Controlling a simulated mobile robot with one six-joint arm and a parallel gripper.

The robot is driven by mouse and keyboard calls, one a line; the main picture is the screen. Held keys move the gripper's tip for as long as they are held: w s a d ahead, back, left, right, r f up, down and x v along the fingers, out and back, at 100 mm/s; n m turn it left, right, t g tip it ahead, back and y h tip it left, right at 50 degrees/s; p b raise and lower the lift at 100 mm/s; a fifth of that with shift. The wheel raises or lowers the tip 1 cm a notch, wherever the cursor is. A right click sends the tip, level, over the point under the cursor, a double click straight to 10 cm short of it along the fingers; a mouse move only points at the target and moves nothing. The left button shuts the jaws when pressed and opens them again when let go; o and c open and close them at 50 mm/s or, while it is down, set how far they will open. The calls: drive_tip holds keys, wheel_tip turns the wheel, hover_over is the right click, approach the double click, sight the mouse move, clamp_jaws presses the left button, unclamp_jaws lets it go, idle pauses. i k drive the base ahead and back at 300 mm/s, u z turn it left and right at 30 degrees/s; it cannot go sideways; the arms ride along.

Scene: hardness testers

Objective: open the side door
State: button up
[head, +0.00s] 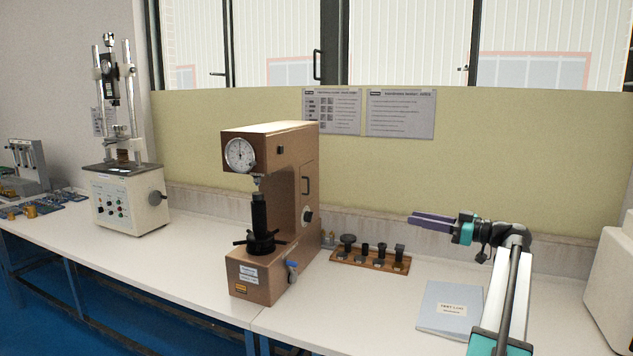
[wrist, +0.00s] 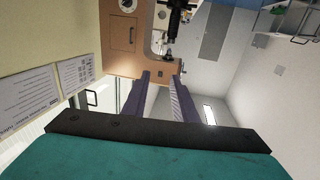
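The brown hardness tester (head: 272,200) stands on the bench left of my gripper, with a round dial at its front top. Its side door (head: 309,178) is a brown panel on the right side wall, with a dark upright handle (head: 305,186). The door looks closed, flush with the wall. My gripper (head: 413,218) is well to the right of the tester, above the bench and touching nothing. Its two purple fingers are apart and empty in the wrist view (wrist: 161,76).
A wooden rack (head: 370,262) with several dark fittings lies between the tester and my arm. A grey-blue booklet (head: 450,308) lies beside my arm. A taller tester (head: 124,195) stands at left. Two notices hang on the yellow panel (head: 220,130) behind.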

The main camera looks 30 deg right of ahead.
sight(306, 170)
drive_tip(key=i, duration=1.25)
drive_tip(key=u, duration=0.05)
